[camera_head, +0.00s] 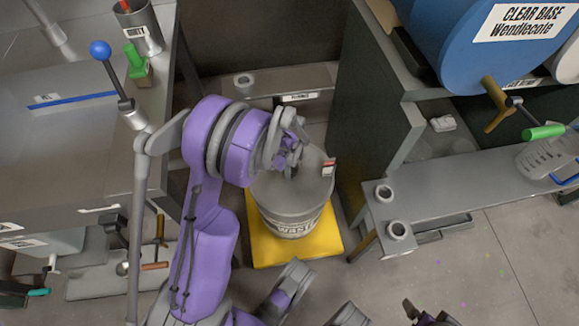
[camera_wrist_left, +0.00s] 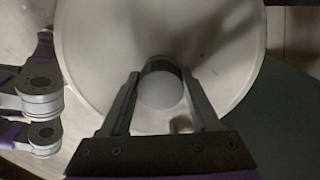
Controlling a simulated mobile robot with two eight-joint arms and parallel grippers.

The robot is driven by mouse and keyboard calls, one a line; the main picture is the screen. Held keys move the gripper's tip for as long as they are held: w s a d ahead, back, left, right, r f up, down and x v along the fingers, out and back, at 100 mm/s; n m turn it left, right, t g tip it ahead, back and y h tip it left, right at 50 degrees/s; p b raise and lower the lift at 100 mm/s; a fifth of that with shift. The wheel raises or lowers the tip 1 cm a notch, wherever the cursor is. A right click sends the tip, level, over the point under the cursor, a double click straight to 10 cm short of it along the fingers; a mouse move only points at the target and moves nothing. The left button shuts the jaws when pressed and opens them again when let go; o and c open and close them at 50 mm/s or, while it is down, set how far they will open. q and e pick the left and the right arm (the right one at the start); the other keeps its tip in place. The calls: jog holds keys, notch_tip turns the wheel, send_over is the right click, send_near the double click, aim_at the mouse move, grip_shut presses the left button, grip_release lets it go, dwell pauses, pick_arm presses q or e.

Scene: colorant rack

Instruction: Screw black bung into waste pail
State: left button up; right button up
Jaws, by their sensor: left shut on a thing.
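The waste pail (camera_head: 290,215) is a light grey bucket with a lid, standing on a yellow platform (camera_head: 305,255). My left gripper (camera_head: 293,170) is over the pail's lid, pointing down. In the left wrist view, its two fingers (camera_wrist_left: 162,98) are shut on a round piece, the bung (camera_wrist_left: 160,88), with a pale top and a dark edge. The bung is over the lid (camera_wrist_left: 215,60), near its edge; I cannot tell whether it is seated in an opening. My right gripper (camera_head: 430,317) seems to show partly at the bottom edge, its jaws unclear.
A dark cabinet (camera_head: 375,110) stands close to the right of the pail. A blue drum (camera_head: 475,35) sits above. A grey table (camera_head: 60,130) is at the left.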

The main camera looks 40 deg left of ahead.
pick_arm(q)
jog(key=m, duration=0.2)
jog(key=shift+w+m+p, duration=0.1)
jog(key=shift+m+p, duration=0.2)
jog(key=shift+o, duration=0.2)
jog(key=m, duration=0.4)
jog(key=shift+w+m+p, duration=0.1)
jog(key=shift+m+p, duration=0.2)
jog(key=shift+p, duration=0.05)
jog(key=m, duration=0.6)
jog(key=shift+w+f+m+p, duration=0.1)
jog(key=shift+w+m+p, duration=0.05)
jog(key=shift+m+p, duration=0.2)
jog(key=o, duration=1.3)
